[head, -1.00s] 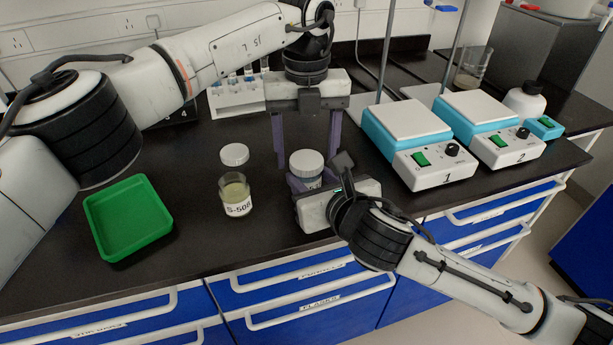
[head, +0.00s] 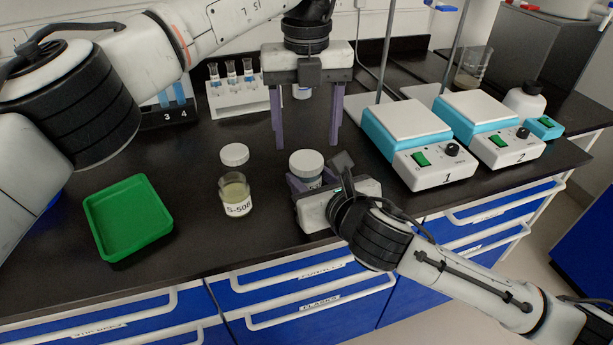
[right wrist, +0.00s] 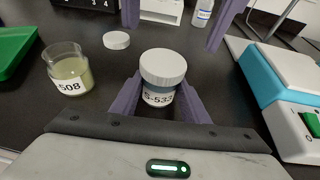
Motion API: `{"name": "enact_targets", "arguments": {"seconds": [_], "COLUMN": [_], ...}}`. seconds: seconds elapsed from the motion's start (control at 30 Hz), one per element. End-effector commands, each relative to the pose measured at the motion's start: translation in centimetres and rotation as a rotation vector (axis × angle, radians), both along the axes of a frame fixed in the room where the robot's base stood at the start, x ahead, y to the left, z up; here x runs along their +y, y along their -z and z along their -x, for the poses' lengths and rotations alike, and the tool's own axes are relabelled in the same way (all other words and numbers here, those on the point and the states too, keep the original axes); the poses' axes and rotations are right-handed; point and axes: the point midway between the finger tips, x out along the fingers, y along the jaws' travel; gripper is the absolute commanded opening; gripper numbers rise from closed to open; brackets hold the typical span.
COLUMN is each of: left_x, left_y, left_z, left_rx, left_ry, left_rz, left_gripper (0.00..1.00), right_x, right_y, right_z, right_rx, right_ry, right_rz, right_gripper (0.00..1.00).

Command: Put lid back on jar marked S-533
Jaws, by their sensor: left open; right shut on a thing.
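The jar marked S-533 (right wrist: 158,95) stands upright, with a white lid (right wrist: 163,66) on its top. In the head view the lid (head: 306,162) also sits on that jar, whose body is mostly hidden. My right gripper (head: 305,182) is shut around the jar's body; its purple fingers are on both sides of it in the right wrist view. My left gripper (head: 306,145) is open and empty, pointing down above and behind the lidded jar, apart from it. Whether the lid is screwed tight cannot be told.
An open jar marked S-508 (head: 236,197) stands left of S-533, with a loose white lid (head: 234,154) behind it. A green tray (head: 128,220) is at the left. Two hot plates (head: 420,150) stand at the right. A vial rack (head: 236,98) is at the back.

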Motion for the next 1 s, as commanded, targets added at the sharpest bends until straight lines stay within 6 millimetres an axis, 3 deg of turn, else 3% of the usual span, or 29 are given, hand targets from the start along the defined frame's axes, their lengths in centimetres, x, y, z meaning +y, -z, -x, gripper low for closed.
{"name": "enact_targets", "arguments": {"seconds": [0.23, 0.53, 0.67, 1.0], "left_x": [0.0, 0.0, 0.0, 0.1], "left_y": [-3.2, -3.2, -2.4, 2.7], "left_z": [0.0, 0.0, 0.0, 0.0], "left_rx": [-0.002, 0.001, 0.001, 0.003], "left_ry": [-0.184, -0.201, -0.199, -0.200], "left_rz": [-0.001, -0.001, -0.001, -0.001], "left_gripper": [0.63, 0.63, 0.63, 0.63], "right_x": [0.0, 0.0, 0.0, 0.0], "right_y": [0.1, 0.1, 0.1, 0.1], "right_z": [0.0, 0.0, 0.0, 0.0], "right_rx": [0.002, 0.002, 0.002, 0.002], "right_ry": [0.001, 0.001, 0.001, 0.000], "right_rz": [0.001, 0.001, 0.001, 0.001], "right_gripper": [0.00, 0.00, 0.00, 0.00]}}
